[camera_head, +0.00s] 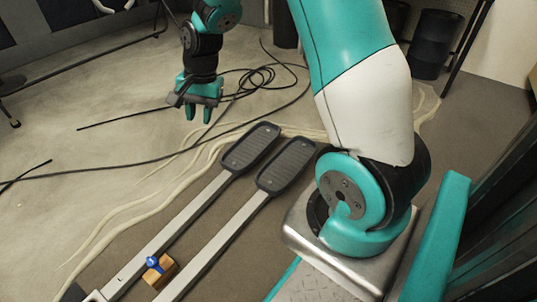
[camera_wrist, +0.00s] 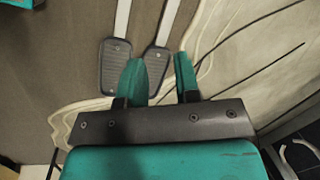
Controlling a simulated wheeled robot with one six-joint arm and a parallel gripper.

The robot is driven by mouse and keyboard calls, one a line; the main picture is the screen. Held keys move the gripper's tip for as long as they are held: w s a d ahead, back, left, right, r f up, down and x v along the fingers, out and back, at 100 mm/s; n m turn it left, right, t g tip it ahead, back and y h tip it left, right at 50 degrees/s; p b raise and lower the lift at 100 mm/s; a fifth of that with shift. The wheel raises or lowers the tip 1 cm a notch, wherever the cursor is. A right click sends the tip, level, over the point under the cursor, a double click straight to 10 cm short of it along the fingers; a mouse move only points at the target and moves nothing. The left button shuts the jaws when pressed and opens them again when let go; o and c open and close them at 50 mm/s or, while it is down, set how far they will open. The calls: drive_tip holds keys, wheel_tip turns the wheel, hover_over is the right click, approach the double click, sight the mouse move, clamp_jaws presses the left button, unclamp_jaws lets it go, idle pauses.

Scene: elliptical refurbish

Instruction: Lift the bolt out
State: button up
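A blue bolt (camera_head: 153,263) shows at the lower left of the head view, at a small wooden block (camera_head: 161,273) between the two long rails of the elliptical. How deep the bolt sits is too small to tell. My gripper (camera_head: 198,115) hangs in the air at the upper middle, fingers pointing down, beyond the pedals and well away from the bolt. Its two teal fingers are apart with nothing between them. In the wrist view my gripper (camera_wrist: 160,78) also shows a gap between its fingers. The bolt is not seen in the wrist view.
Two dark foot pedals (camera_head: 251,148) sit on the ends of the rails (camera_head: 212,248); they also show in the wrist view (camera_wrist: 115,67). Black cables (camera_head: 262,78) lie on the floor behind. A dark barrel (camera_head: 434,45) stands at the back right. The floor left of the rails is mostly clear.

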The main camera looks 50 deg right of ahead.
drive_tip(key=w+d+f+m+h+b, duration=0.1)
drive_tip(key=w+d+f+m+b, duration=0.1)
drive_tip(key=d+f+m, duration=0.75)
drive_tip(key=m+g+h+b, duration=0.1)
drive_tip(key=m, duration=0.4)
hover_over(270, 181)
wheel_tip(270, 181, down, 17)
drive_tip(key=shift+m, duration=0.25)
wheel_tip(270, 181, down, 18)
drive_tip(key=b, duration=1)
drive_tip(key=shift+a, duration=0.1)
clamp_jaws()
